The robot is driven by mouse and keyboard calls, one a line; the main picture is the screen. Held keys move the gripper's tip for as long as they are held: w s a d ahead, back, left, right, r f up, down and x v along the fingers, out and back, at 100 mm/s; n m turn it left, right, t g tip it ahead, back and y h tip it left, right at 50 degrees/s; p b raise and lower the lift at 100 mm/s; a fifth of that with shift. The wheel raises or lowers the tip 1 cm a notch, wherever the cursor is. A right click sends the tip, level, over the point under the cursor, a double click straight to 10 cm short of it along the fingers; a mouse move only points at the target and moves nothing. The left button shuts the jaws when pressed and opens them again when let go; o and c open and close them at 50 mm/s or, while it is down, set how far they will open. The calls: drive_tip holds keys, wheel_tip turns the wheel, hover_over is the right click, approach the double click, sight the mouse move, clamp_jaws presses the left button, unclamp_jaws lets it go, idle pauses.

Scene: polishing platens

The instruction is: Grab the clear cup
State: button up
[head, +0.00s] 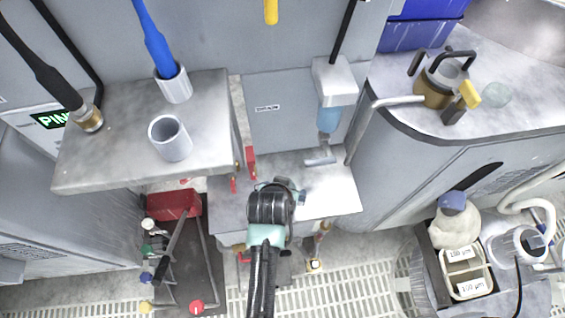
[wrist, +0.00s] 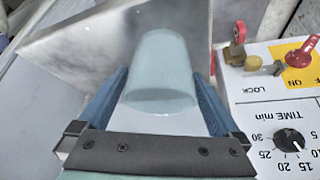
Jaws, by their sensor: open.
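A clear, pale blue-green cup (wrist: 162,72) fills the middle of the wrist view, its wider rounded end toward my gripper. My gripper (wrist: 166,92) is open, with one blue finger on each side of the cup. I cannot tell whether either finger touches it. In the head view my gripper (head: 294,188) is over the low grey bench in the middle, and my arm hides most of the fingers. I cannot make out this cup there.
A translucent round item (head: 497,94) stands on the right counter by a coffee pot (head: 436,88). A grey cup (head: 170,139) stands on the left table.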

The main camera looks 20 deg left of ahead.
drive_tip(key=shift+c, duration=0.2)
drive_tip(key=c, duration=1.2)
